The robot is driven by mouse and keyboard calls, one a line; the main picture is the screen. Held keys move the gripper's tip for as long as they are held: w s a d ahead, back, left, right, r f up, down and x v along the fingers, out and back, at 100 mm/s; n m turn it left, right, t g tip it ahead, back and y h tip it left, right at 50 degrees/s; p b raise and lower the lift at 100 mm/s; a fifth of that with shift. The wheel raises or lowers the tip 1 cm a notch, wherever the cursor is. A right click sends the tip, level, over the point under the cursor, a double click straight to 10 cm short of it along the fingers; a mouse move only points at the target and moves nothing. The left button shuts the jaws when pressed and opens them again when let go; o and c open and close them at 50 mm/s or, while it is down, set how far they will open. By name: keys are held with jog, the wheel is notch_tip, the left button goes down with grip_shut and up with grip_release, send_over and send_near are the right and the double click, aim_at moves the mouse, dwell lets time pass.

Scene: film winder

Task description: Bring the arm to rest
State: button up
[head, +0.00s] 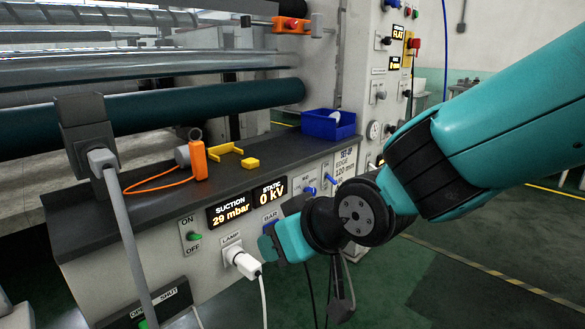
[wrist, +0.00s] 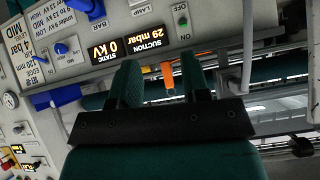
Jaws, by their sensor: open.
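My gripper (head: 271,246) is in front of the machine's control panel in the head view, just right of the lamp socket with its white plug (head: 243,262). My teal arm reaches in from the right and bends at dark joints. In the wrist view the two fingers of my gripper (wrist: 161,75) stand apart with nothing held between them. The orange handheld tool (head: 198,158) shows beyond the gap in the wrist view (wrist: 167,76), away from the fingers. The head view hides most of the fingers.
A dark ledge (head: 150,205) holds the orange tool, a yellow bracket (head: 225,149), a yellow block (head: 250,163) and a blue bin (head: 328,124). A grey cable (head: 128,240) hangs at left. Blue knobs (head: 331,179) stick out of the panel. Green floor lies open at lower right.

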jog(key=s+d+r+m+g+h, duration=0.1)
jog(key=s+d+m+g+h, duration=0.35)
jog(key=s+d, duration=1.2)
notch_tip(320, 180, up, 21)
jog(key=d+n+g+y+p, duration=0.1)
jog(key=d+n+p, duration=0.1)
jog(key=p, duration=1.8)
jog(key=shift+n+g+p, duration=0.35)
jog(key=shift+n, duration=0.1)
jog(key=shift+f, duration=0.1)
